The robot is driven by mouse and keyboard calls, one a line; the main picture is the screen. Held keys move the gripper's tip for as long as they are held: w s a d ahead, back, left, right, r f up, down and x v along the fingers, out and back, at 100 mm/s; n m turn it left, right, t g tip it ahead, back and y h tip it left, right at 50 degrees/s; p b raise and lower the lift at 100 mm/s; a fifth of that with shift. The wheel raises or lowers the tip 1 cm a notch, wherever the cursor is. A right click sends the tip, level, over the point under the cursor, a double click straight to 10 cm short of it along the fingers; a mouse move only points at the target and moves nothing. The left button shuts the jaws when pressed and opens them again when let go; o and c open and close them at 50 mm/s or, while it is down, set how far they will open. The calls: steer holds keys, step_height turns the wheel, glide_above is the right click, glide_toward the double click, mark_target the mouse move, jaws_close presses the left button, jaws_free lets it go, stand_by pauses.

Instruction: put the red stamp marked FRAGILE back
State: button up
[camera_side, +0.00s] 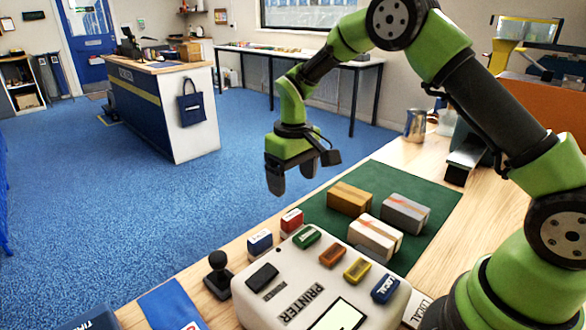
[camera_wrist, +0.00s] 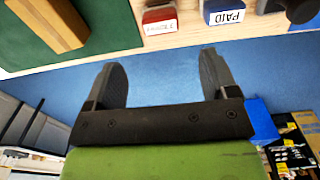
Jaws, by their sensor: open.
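The red stamp (camera_side: 291,221) stands upright on the wooden table between the printer and the table's far edge. It also shows at the top of the wrist view (camera_wrist: 159,20), with a white label whose lettering I cannot read clearly. My gripper (camera_side: 291,179) is open and empty, raised above and beyond the stamp, and touches nothing. In the wrist view the space between my fingers (camera_wrist: 163,80) shows only blue floor.
The white printer (camera_side: 250,297) carries a black pad and several coloured blocks on top. Cartons (camera_side: 349,198) lie on a green mat (camera_side: 385,172) to the right. A black-knobbed hand stamp (camera_side: 218,270) stands left of the blue stamp. The air around my gripper is clear.

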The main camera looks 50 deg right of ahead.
steer(key=s+a+r+m+t, duration=0.1)
steer(key=s+r, duration=0.3)
steer(key=r, duration=0.4)
steer(key=s+a+r+m+t, duration=0.1)
steer(key=s+r+t, duration=0.1)
steer(key=s+r, duration=0.4)
steer(key=s+a+r+m+t+y, duration=0.1)
steer(key=s+r+t, duration=0.1)
steer(key=s, duration=0.5)
steer(key=s+r+m+t+y, duration=0.1)
steer(key=s+r+t, duration=0.1)
steer(key=s, duration=0.5)
steer(key=shift+a+r, duration=0.15)
steer(key=shift+a, duration=0.2)
